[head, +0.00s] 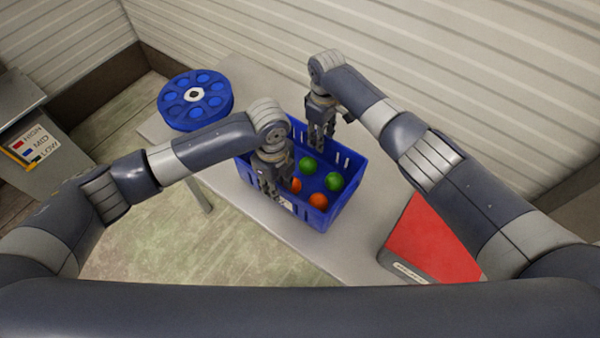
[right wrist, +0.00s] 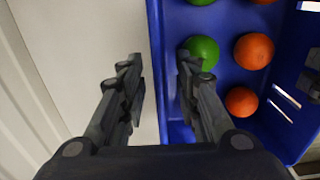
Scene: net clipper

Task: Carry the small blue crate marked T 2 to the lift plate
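A blue crate (head: 345,195) with slotted walls stands on the grey table and holds green and orange balls. A pale label shows on its near wall, too small to read. My left gripper (head: 270,192) is at the crate's near wall, pointing down; whether its fingers are open or shut is not clear. My right gripper (head: 318,140) is at the far wall. In the right wrist view, my right gripper (right wrist: 160,65) is open, with one finger outside the crate wall (right wrist: 155,30) and the other inside, beside a green ball (right wrist: 203,50). I see no lift plate that I can identify.
A round blue holder (head: 195,100) with several recesses is at the table's far left. A red-topped box (head: 430,245) is right of the crate. A cabinet with a HIGH, MID, LOW sign (head: 38,145) is at the left. A ribbed wall runs behind the table (head: 250,75).

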